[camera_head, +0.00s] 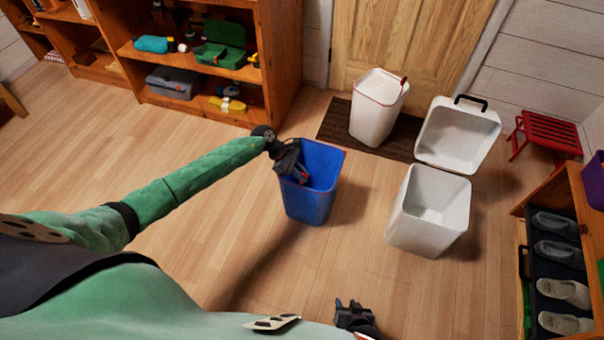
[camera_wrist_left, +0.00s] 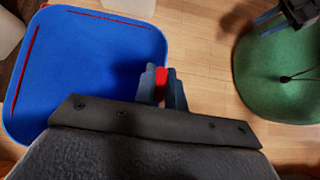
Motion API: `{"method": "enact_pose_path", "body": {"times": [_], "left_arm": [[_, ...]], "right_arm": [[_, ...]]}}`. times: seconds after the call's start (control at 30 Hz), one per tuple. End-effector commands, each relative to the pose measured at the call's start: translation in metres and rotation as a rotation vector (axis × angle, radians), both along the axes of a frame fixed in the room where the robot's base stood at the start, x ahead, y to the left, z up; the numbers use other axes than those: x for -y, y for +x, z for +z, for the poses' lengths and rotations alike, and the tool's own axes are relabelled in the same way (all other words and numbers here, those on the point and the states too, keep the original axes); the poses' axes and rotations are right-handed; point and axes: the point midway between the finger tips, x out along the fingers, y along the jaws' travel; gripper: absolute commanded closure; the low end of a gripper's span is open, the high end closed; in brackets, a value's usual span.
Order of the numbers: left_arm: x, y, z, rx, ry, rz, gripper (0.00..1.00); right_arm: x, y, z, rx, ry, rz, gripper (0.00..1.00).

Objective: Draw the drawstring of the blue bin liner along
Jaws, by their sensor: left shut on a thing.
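The blue bin liner (camera_head: 311,206) stands upright on the floor, its open mouth facing up; it fills the left of the left wrist view (camera_wrist_left: 90,70). A thin red drawstring (camera_wrist_left: 108,17) shows as strips along two sides of its rim. My left gripper (camera_head: 303,177) is at the liner's rim on the left side. In the left wrist view its fingers (camera_wrist_left: 161,88) are shut on a short red piece of the drawstring (camera_wrist_left: 161,80). My right gripper (camera_head: 355,315) is low in the head view, away from the liner, seemingly empty; its finger gap is unclear.
A white bin with a red-trimmed rim (camera_head: 376,112) stands on a dark mat (camera_head: 334,122). An open white bin (camera_head: 425,222) and its lid (camera_head: 455,138) are to the right. Shelves (camera_head: 276,60) stand behind, a shoe rack (camera_head: 545,205) far right. Floor left of the liner is clear.

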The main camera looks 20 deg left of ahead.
Motion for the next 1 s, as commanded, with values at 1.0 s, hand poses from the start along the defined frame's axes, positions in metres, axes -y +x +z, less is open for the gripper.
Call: {"method": "enact_pose_path", "body": {"times": [1.0], "left_arm": [[-0.032,0.003,0.032,0.002,0.002,0.001,0.65]], "right_arm": [[-0.001,-0.004,0.000,-0.001,0.002,0.001,0.64]]}}
